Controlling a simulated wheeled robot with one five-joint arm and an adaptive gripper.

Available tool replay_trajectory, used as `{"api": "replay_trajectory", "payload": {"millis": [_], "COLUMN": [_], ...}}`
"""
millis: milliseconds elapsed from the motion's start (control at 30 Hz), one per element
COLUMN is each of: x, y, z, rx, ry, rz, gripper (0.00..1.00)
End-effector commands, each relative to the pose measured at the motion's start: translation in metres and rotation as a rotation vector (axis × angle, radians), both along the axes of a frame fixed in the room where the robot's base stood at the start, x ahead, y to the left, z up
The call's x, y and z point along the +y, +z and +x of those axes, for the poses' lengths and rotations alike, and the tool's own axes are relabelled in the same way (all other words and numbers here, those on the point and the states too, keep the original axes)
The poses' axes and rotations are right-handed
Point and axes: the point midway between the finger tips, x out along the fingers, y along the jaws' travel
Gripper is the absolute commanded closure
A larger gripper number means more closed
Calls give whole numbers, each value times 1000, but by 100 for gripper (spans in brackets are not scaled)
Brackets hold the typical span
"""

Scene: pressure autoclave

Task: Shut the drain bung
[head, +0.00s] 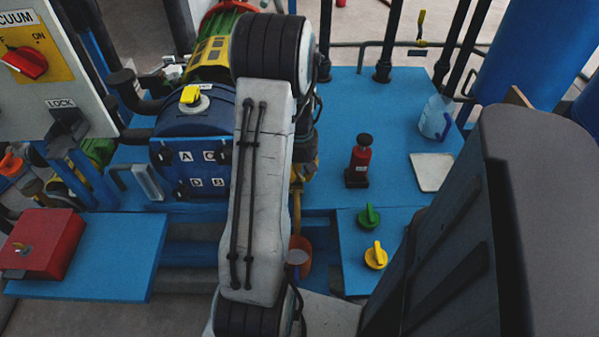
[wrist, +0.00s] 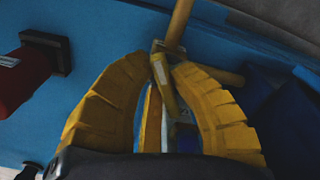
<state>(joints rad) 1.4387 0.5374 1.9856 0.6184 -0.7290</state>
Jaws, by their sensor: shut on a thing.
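In the wrist view my gripper (wrist: 160,62) has its two yellow fingers closed around a narrow yellow handle (wrist: 164,88) with a pale band near its top. I take this handle to be the drain bung. It sits at a fitting on a yellow pipe (wrist: 181,22), where another length of pipe branches to the right. The handle's lower part is partly hidden between the fingers. In the head view my arm covers the handle and most of the gripper. A part of the yellow pipe (head: 297,215) shows just right of the arm.
A red jack-like thing (head: 358,165) stands on the blue deck (head: 345,100) right of my arm; it shows left in the wrist view (wrist: 22,78). Green (head: 368,216) and yellow (head: 376,256) knobs lie nearer. The blue vessel (head: 190,150) is left of the arm.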

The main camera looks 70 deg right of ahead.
Motion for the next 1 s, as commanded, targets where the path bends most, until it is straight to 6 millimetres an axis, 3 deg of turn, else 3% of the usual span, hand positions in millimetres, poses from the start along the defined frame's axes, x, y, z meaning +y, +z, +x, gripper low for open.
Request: {"api": "replay_trajectory", "payload": {"millis": [1000], "x": [7], "y": [-1], "z": [5], "rx": [1], "ry": [-955], "rz": [2], "gripper": [100]}}
